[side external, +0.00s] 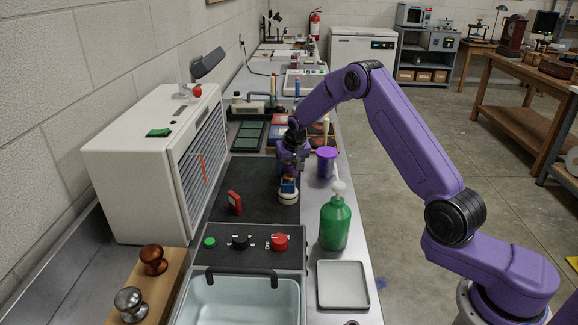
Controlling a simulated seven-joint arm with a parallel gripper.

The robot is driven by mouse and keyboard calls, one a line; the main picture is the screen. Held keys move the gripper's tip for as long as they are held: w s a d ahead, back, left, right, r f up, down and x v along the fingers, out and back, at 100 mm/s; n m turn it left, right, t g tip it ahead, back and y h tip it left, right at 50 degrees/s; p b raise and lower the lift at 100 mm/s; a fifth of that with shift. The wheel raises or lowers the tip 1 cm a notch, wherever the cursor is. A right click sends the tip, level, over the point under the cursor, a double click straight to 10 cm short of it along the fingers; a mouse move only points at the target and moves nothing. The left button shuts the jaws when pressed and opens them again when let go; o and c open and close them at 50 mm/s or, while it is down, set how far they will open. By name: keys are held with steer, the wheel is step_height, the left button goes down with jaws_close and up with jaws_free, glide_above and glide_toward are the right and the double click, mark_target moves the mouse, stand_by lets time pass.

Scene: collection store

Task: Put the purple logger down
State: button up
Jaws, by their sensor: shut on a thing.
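My gripper (289,170) points down over the right part of the dark mat (262,216). It is shut on a small blue-purple thing (288,186), which looks like the purple logger; the fingers hide much of it, and a yellow patch shows by it. A round white piece (288,196) with a brownish band is directly below it. I cannot tell whether the two touch. A red logger-like device (234,202) stands on the mat to the left.
A purple cup (326,160) and a green pump bottle (335,222) stand close on the right. A white slatted cabinet (150,160) is on the left. A control panel (255,243), a basin (240,300) and a white tray (343,285) lie nearer. The mat's near middle is clear.

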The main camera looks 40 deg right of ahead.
steer(key=o, duration=1.2)
steer(key=v, duration=1.2)
steer(key=shift+r, duration=0.15)
steer(key=shift+s, duration=0.1)
